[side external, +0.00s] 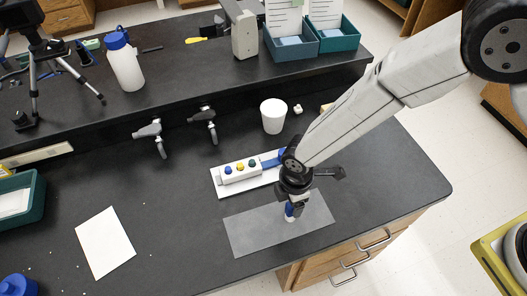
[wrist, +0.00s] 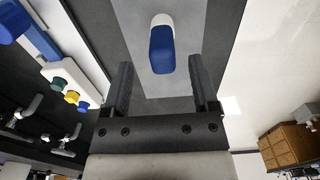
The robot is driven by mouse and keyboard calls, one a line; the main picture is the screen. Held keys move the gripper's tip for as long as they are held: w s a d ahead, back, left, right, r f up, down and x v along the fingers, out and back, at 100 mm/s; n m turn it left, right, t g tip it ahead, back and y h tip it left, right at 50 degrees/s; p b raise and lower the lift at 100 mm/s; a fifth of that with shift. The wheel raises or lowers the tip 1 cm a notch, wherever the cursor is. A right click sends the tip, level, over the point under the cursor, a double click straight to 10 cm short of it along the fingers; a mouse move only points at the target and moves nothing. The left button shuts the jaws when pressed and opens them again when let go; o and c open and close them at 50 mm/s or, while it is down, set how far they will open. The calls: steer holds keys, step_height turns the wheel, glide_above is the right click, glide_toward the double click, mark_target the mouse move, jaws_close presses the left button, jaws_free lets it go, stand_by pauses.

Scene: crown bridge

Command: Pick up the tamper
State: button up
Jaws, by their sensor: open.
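The tamper, with a blue handle and a white end, stands on a grey mat (side external: 255,232) near the front of the bench. In the side view its lower part (side external: 290,211) shows just below my gripper (side external: 290,200), which hides the rest. In the wrist view the tamper (wrist: 162,48) lies between and slightly beyond the two dark fingers. My gripper (wrist: 160,64) is open, with a finger on each side and visible gaps to the handle.
A white panel with coloured knobs and a blue part (side external: 240,170) sits just behind the mat. A white cup (side external: 273,116) stands farther back. White paper (side external: 105,242) lies at the front left. The bench's right end is clear.

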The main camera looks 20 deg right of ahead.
steer(key=shift+s+d+f, duration=0.1)
steer(key=shift+s+f, duration=0.05)
steer(key=shift+f, duration=2)
jaws_close()
